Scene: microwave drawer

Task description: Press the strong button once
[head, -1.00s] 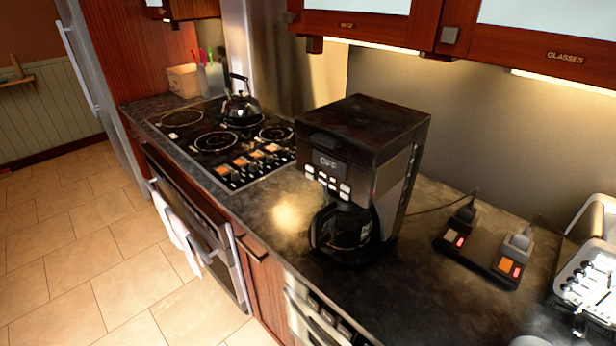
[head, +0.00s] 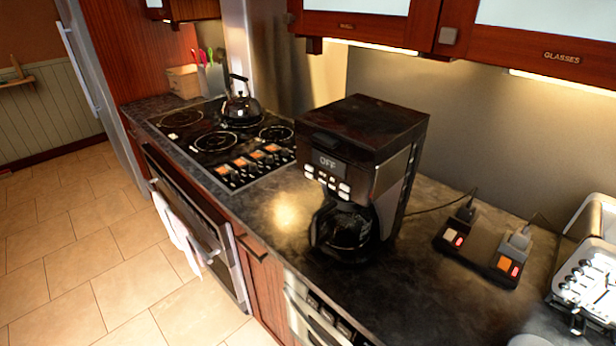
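A black coffee maker (head: 362,165) stands on the dark counter. Its small display (head: 327,162) reads OFF. Below the display is a cluster of pale buttons (head: 327,182), several in two rows. Their labels are too small to read, so I cannot tell which one is the strong button. A dark glass carafe (head: 343,232) sits under the button panel. Neither of my grippers is in view.
A stove with a kettle (head: 241,108) is left of the coffee maker. A power strip (head: 482,250) with two plugs and a toaster (head: 588,262) are to the right. Bare counter (head: 400,285) lies in front. Cabinets (head: 400,28) hang above.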

